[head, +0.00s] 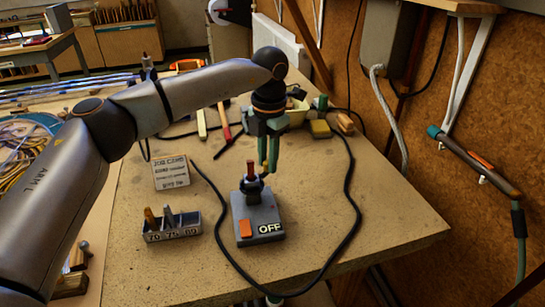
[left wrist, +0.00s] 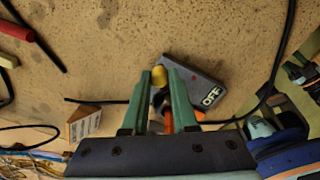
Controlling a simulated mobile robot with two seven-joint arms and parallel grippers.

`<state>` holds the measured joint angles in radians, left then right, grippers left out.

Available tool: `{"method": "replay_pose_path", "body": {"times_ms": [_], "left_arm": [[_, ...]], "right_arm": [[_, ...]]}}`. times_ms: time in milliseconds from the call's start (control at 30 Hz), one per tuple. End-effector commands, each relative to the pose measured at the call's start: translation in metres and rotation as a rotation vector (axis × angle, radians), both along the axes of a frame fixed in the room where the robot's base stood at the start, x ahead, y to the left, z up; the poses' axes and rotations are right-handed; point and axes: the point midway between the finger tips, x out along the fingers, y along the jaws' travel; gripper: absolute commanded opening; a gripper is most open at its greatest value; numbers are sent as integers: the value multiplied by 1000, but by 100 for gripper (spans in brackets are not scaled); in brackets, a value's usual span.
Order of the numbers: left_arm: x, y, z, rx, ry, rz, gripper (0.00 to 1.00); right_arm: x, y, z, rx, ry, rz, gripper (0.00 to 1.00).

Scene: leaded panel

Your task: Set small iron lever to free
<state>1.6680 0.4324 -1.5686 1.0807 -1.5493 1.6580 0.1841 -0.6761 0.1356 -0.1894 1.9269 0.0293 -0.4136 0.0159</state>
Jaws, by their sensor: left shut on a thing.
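A grey switch box (head: 262,206) stands on the bench with a white OFF label (head: 270,228) and an orange square (head: 245,229) on its front. A short lever with a red-brown top (head: 251,170) and dark collar rises at its back. My left gripper (head: 266,168) points down at the lever, its green fingers close beside the red-brown top. The box (left wrist: 190,78) lies behind the fingers, partly hidden.
A small rack (head: 172,234) with upright bits stands left of the box, and a lettered card (head: 171,172) behind it. A black cable (head: 350,205) loops around the right. Tools and blocks lie at the back. The bench's right front is clear.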

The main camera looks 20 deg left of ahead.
Motion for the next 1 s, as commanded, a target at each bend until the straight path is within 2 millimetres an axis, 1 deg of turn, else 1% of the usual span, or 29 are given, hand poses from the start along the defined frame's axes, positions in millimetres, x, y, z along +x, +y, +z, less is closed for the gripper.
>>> {"method": "replay_pose_path", "body": {"times_ms": [200, 500, 700, 1000], "left_arm": [[3, 12, 2, 0, -3, 204, 0], [3, 26, 1, 0, -3, 436, 0], [2, 31, 1, 0, -4, 536, 0], [2, 35, 1, 0, -3, 600, 0]], "right_arm": [[-1, -2, 5, -1, -3, -6, 50], [-1, -3, 12, 0, -6, -9, 50], [-1, -3, 14, 0, -4, -9, 50], [-1, -2, 15, 0, -4, -9, 50]]}}
